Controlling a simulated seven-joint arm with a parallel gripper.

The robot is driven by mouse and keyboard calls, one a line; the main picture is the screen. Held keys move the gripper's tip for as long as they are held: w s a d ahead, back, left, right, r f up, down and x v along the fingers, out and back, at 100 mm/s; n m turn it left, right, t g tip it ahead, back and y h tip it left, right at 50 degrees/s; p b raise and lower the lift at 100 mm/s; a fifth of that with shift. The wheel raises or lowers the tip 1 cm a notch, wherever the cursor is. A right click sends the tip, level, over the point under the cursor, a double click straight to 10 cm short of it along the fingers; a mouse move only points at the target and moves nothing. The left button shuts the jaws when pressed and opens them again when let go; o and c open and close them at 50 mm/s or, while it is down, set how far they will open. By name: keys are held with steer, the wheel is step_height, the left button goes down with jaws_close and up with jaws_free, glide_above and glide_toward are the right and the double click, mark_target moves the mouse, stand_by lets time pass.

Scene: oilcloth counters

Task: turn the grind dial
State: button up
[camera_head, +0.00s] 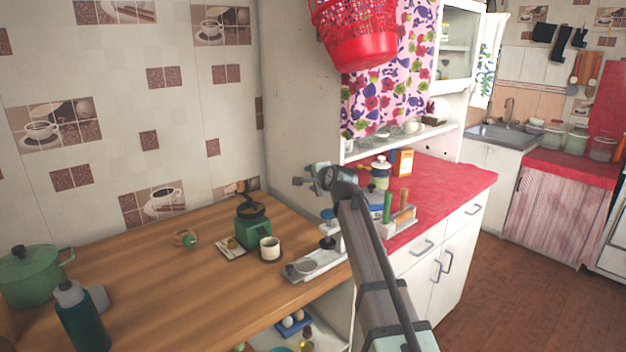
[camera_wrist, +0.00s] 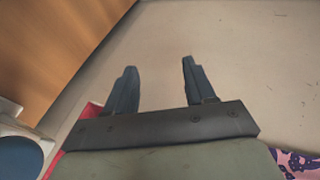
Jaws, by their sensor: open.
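A green grinder (camera_head: 252,232) with a dark top and a wooden-knobbed crank stands on the wooden counter (camera_head: 130,262). Its grind dial is too small to make out. My gripper (camera_head: 303,181) is above and to the right of the grinder, apart from it, near the beige side panel. In the wrist view, its two dark fingers (camera_wrist: 159,68) are apart with nothing between them. The grinder does not show in the wrist view.
A cream cup (camera_head: 269,248) stands right of the grinder, and a white scale-like stand (camera_head: 318,262) is farther right. A green pot (camera_head: 30,275) and a dark green bottle (camera_head: 80,318) are at left.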

steer(key=shift+c, duration=0.3)
steer(key=shift+s+a, duration=0.1)
steer(key=shift+a, duration=0.2)
steer(key=shift+c, duration=0.9)
steer(key=s+a+n+y, duration=0.1)
steer(key=s+a, duration=0.1)
steer(key=a, duration=0.7)
steer(key=s+a+r+n+g+y, duration=0.1)
steer(key=s+a, duration=0.2)
steer(key=a, duration=0.6)
steer(key=s+a+r+n+g+y, duration=0.1)
steer(key=s+a+n, duration=0.1)
steer(key=a, duration=0.7)
steer(key=shift+s+a+r, duration=0.1)
steer(key=shift+s+r, duration=0.15)
steer(key=shift+s, duration=0.25)
steer(key=shift+c, duration=0.2)
steer(key=s+a+f+n+g+h, duration=0.1)
steer(key=s+a+n+g, duration=0.15)
steer(key=a, duration=0.65)
steer(key=n+g+h, duration=0.3)
steer(key=n+h, duration=0.1)
steer(key=h, duration=0.5)
glide_toward(231, 240)
steer(key=shift+m, duration=0.25)
steer(key=x, duration=0.8)
steer(key=shift+d+f, duration=0.1)
steer(key=shift+f, duration=0.1)
steer(key=shift+c, duration=0.4)
